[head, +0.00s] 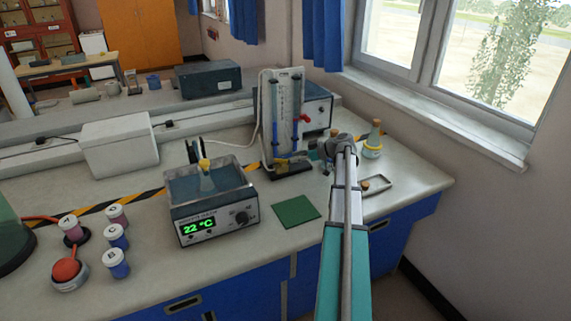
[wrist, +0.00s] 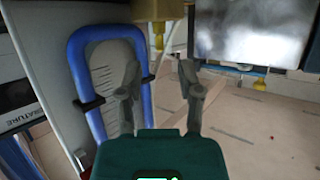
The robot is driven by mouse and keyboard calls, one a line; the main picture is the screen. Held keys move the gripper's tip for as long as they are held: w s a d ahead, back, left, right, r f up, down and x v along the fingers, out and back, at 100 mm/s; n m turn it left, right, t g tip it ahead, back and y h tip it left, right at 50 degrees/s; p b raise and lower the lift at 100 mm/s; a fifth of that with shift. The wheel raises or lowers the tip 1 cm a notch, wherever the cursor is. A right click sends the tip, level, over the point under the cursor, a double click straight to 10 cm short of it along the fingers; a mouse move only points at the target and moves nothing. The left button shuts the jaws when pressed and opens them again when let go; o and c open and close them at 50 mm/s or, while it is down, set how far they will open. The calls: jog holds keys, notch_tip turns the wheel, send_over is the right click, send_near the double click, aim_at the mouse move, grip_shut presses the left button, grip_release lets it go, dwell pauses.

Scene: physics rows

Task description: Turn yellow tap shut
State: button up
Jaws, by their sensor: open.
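In the head view, a small yellow part (head: 282,161), which looks like the yellow tap, sits low at the front of an upright stand (head: 285,98) with two blue tubes. My gripper (head: 328,152) is to its right, seen from behind and partly hidden by my arm. In the wrist view, my gripper's fingers (wrist: 158,93) are spread with nothing between them. A yellow piece (wrist: 158,38) hangs from a tan block beyond the fingertips, apart from them. I cannot tell for sure if it is the tap. A blue loop (wrist: 73,62) is beside the left finger.
A water bath (head: 215,205) reading 22 °C stands left of a green mat (head: 296,211). A corked flask (head: 373,142) and a small tray (head: 377,187) are to the right. Bare bench lies around the mat.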

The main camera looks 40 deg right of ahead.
aim_at(286, 160)
jog(key=shift+b+x, duration=0.6)
jog(key=shift+x, duration=1.5)
grip_shut()
